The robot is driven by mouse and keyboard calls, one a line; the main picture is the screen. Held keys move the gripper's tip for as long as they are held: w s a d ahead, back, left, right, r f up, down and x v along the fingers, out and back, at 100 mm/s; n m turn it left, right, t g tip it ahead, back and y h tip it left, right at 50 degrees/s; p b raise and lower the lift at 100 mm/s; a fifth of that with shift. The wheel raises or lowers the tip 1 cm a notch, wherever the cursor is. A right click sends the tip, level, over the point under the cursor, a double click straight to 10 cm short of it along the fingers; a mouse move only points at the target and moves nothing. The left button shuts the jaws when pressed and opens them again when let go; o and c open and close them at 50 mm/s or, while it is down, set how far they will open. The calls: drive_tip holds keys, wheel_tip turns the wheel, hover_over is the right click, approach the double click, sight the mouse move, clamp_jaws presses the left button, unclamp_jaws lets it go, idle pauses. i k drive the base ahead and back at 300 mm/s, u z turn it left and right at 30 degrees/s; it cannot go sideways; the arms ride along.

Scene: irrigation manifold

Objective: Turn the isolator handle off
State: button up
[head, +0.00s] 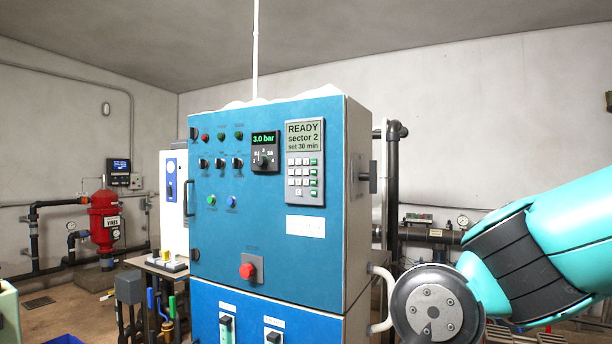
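A blue control cabinet (225,262) stands in the middle of the head view, with its grey right side turned partly toward me. A grey fitting with a dark projecting handle (372,177) sticks out from the upper part of that side. It looks like the isolator handle, but I see it nearly edge-on and cannot tell its setting. My teal and black arm enters at the lower right, in front of the pipes and below the handle, apart from it in the picture. My gripper is out of view.
The cabinet front has a red push button (247,271), a grey keypad panel (305,162) and a display reading 3.0 bar (265,139). Dark pipework (392,190) runs behind the cabinet's right side. A red vessel (105,218) stands at the far left. Air right of the handle looks clear.

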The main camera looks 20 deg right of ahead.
sight(372, 177)
drive_tip(key=u, duration=0.35)
drive_tip(key=i, duration=1)
drive_tip(key=z, duration=2.7)
